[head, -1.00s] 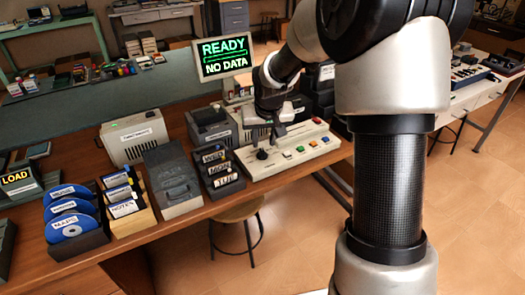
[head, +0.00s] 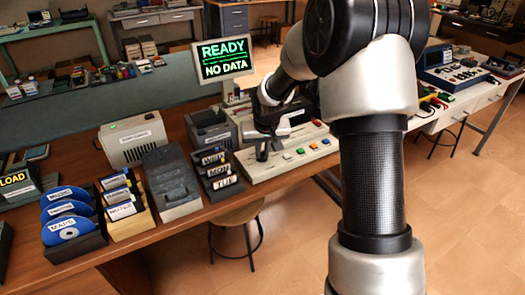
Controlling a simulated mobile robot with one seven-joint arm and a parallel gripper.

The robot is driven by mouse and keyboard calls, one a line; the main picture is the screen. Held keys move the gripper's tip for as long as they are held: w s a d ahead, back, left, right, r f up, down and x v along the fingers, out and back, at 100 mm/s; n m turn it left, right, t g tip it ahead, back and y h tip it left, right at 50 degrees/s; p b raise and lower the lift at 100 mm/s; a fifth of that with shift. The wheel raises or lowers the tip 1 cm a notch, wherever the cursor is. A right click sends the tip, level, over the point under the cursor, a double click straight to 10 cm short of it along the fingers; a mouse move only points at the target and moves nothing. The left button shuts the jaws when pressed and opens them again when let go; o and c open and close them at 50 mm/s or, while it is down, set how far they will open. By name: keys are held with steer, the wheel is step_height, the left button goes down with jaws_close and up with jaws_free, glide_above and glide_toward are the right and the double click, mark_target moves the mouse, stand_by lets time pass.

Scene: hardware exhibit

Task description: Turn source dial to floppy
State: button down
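The cream control console (head: 256,176) stands near the front edge of the wooden desk, with several orange, green, blue and yellow buttons on its top. My gripper (head: 264,152) points down over the console's left part, where the dark source dial sits. The gripper's fingers cover most or all of the dial, so its pointer and setting cannot be read. I cannot tell whether the fingers touch the dial or how far apart they are. A monitor (head: 223,58) behind the console reads "READY" and "NO DATA" in green and white.
Left of the console stand a black holder of labelled floppies (head: 217,171), a grey box (head: 172,184), a wooden box of disks (head: 123,202) and a rack of blue discs (head: 68,217). A stool (head: 238,216) stands below the desk edge.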

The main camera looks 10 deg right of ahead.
steer(key=shift+r+n+p, duration=0.15)
steer(key=shift+n+p, duration=0.15)
steer(key=shift+p, duration=0.25)
steer(key=shift+d+r+n+y+p, duration=0.15)
steer(key=shift+n+y+p, duration=0.25)
steer(key=shift+n+p, duration=0.3)
steer(key=shift+d+n+y+p, duration=0.1)
steer(key=shift+n+y+p, duration=0.2)
steer(key=shift+n+p, duration=0.6)
steer(key=n+y+p, duration=0.1)
steer(key=n+p, duration=0.1)
steer(key=n+g+y+p, duration=0.1)
steer(key=n+p, duration=0.1)
steer(key=n, duration=0.1)
steer(key=shift+w+d+p, duration=0.2)
steer(key=shift+p, duration=0.15)
steer(key=n, duration=0.2)
steer(key=n+g+p, duration=0.1)
steer(key=shift+w+d+f+n+y, duration=0.1)
steer(key=shift+w+f+n+y, duration=0.05)
steer(key=shift+f+n+y, duration=0.2)
steer(key=shift+w+n+g+y, duration=0.1)
steer(key=shift+n+g+y, duration=0.15)
steer(key=shift+n+g, duration=0.9)
steer(key=shift+n+t, duration=0.35)
steer(key=shift+n, duration=0.25)
